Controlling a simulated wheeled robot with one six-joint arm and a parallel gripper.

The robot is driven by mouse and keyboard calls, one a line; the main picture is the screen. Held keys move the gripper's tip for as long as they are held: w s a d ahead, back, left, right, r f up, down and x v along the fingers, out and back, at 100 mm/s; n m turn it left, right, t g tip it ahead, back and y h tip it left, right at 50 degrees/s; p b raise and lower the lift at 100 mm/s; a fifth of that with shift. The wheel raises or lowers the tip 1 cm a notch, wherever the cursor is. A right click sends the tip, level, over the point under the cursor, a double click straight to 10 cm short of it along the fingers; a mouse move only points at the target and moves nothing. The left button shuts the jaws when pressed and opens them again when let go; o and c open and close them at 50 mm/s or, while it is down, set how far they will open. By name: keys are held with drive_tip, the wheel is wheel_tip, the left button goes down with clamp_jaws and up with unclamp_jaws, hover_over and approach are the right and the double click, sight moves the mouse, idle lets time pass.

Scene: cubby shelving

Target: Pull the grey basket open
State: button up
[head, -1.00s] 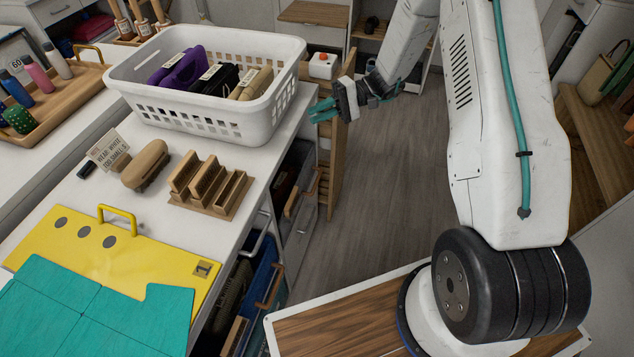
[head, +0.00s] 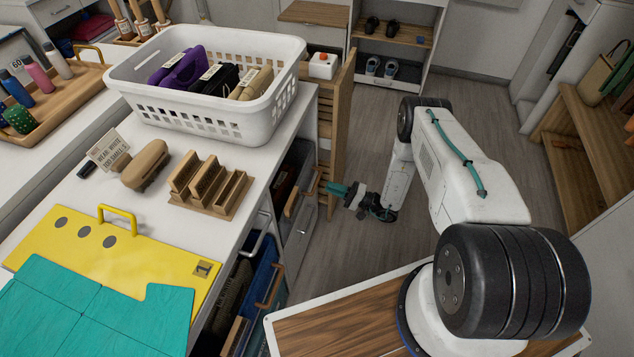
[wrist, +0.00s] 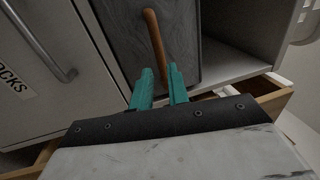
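The grey basket (wrist: 208,52) has a dark wood-grain front with a long wooden handle (wrist: 153,38) and sits in a cubby in the wrist view. In the head view its front (head: 300,236) shows at the side of the white counter, with its handle (head: 297,196) near the top. My gripper (head: 335,188) is to the right of it, low, pointing at the shelving. In the wrist view my teal fingers (wrist: 161,72) are apart, and the handle's lower end appears between or just beyond their tips. I cannot tell whether they touch it.
A light panel marked "OCKS" (wrist: 45,90) with a metal bar handle (wrist: 42,45) is left of the basket. An open wooden door or frame (head: 340,125) stands close behind my gripper. A white basket (head: 205,105) is on the counter. The floor (head: 345,250) to the right is clear.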

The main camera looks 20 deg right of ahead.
sight(317, 181)
drive_tip(key=x, duration=0.6)
drive_tip(key=shift+w+a+r, duration=0.15)
drive_tip(key=shift+w+a, duration=0.05)
clamp_jaws()
